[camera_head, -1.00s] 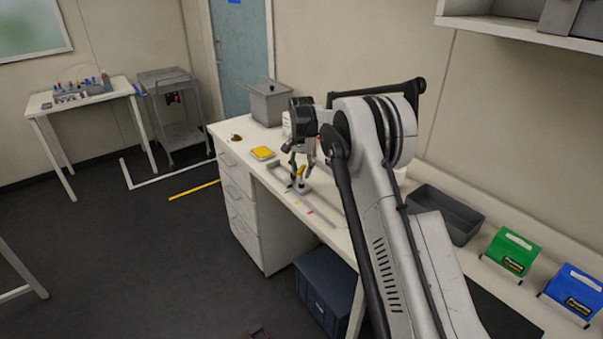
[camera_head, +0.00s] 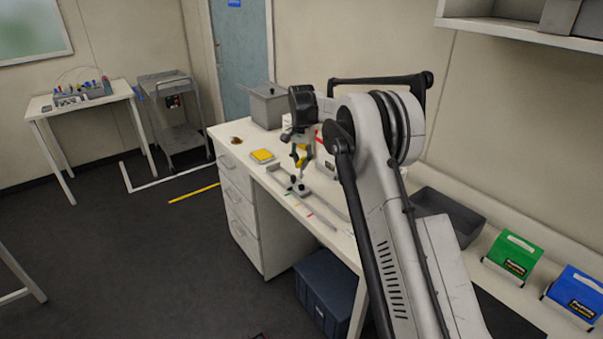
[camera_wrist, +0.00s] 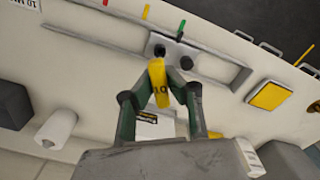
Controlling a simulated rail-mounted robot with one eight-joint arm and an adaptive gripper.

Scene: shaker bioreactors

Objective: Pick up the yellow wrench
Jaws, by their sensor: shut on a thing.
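The yellow wrench (camera_wrist: 158,82) is held between the fingers of my gripper (camera_wrist: 162,100) in the wrist view, its free end pointing up the picture. In the head view the yellow wrench (camera_head: 301,156) shows in my gripper (camera_head: 302,152), above the white bench. My gripper is shut on it. The grey holder (camera_head: 298,187) with dark knobs stands on the bench below, apart from the wrench in the head view. It also shows beyond the wrench in the wrist view (camera_wrist: 172,52). The end of the wrench inside the fingers is partly hidden.
A yellow pad (camera_head: 262,156) and a grey lidded box (camera_head: 268,106) are on the bench beyond. A grey open tray (camera_head: 447,217), green bin (camera_head: 513,254) and blue bin (camera_head: 574,292) lie to the right. A white roll (camera_wrist: 56,128) is near the wall side.

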